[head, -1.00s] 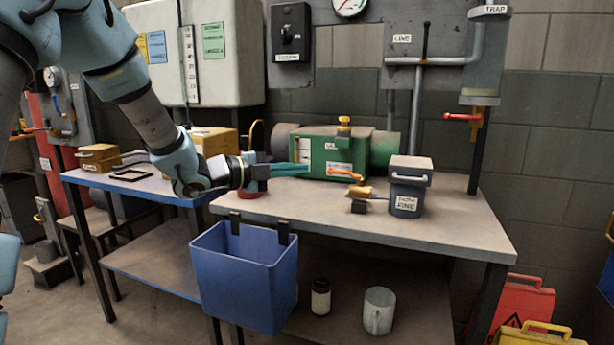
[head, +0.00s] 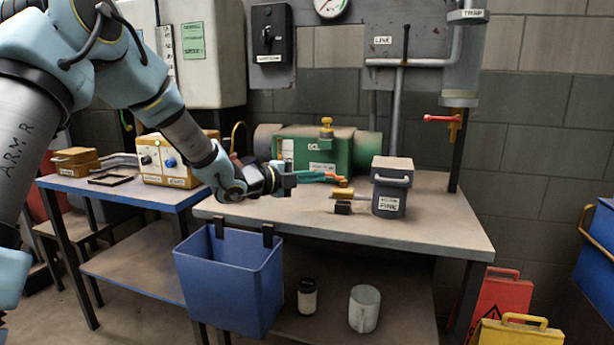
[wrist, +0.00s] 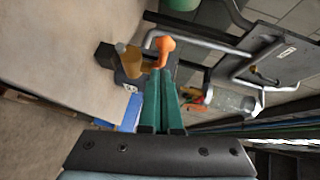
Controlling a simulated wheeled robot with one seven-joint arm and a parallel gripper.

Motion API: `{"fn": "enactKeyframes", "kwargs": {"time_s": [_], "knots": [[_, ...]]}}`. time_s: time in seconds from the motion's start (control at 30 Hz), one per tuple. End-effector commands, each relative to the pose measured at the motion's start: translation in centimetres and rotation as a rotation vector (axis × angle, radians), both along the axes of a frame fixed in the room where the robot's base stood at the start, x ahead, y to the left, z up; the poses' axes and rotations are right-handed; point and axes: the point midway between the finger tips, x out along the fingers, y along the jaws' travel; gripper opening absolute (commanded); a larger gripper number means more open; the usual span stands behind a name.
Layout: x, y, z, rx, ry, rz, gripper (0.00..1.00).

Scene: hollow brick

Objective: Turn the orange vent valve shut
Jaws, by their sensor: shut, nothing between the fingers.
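The orange vent valve handle (head: 337,178) sits above a brass valve body (head: 342,194) on a small black block, beside a dark grey canister on the bench. In the wrist view the orange handle (wrist: 165,46) has a rounded end and joins the brass body (wrist: 128,60). My gripper (head: 322,177) reaches in from the left with its teal fingers shut and empty. In the wrist view its fingertips (wrist: 161,73) lie right beside the handle. I cannot tell whether they touch it.
The grey canister (head: 392,187) stands just right of the valve. A green machine (head: 325,150) is behind it. A red lever (head: 442,118) hangs on the pipework at the back right. A blue bin (head: 230,280) hangs on the bench front. The bench's right front is clear.

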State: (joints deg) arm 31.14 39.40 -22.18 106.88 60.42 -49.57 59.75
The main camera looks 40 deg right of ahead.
Motion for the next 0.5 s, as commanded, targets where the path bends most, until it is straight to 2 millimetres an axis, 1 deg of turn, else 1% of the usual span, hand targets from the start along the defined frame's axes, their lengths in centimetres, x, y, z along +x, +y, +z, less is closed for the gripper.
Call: {"fn": "enactKeyframes", "kwargs": {"time_s": [0.17, 0.5], "knots": [[0.58, -0.68, -0.13, -0.001, 0.001, 0.000, 0.00], [0.72, -0.78, -0.27, -0.001, 0.001, 0.000, 0.00]]}}
